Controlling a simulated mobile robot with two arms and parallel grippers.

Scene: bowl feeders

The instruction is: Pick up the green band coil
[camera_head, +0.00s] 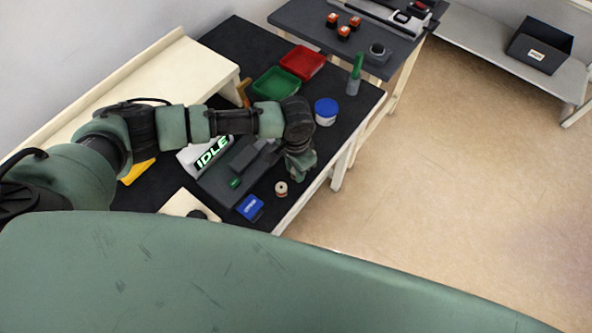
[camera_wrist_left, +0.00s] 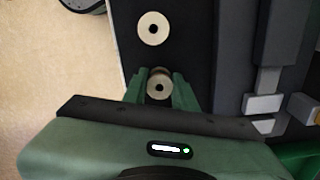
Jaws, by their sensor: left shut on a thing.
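My left gripper (camera_head: 299,168) is over the dark table, near its right edge. In the left wrist view its green fingers (camera_wrist_left: 158,87) are shut on a pale, round coil (camera_wrist_left: 159,89) with a dark centre hole. The colour of this coil's band is not clear; its side looks brownish. A second pale coil (camera_wrist_left: 153,28) stands apart, just beyond the fingers. One pale coil (camera_head: 281,188) shows in the head view on the table, just below the gripper. The held coil is hidden there by the gripper. My right gripper is not in view.
A dark grey machine with a lit IDLE sign (camera_head: 212,152) stands left of the gripper. A blue box (camera_head: 250,207), a blue-lidded jar (camera_head: 326,111), a green-topped bottle (camera_head: 355,74), a green bin (camera_head: 276,83) and a red bin (camera_head: 302,62) are around it.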

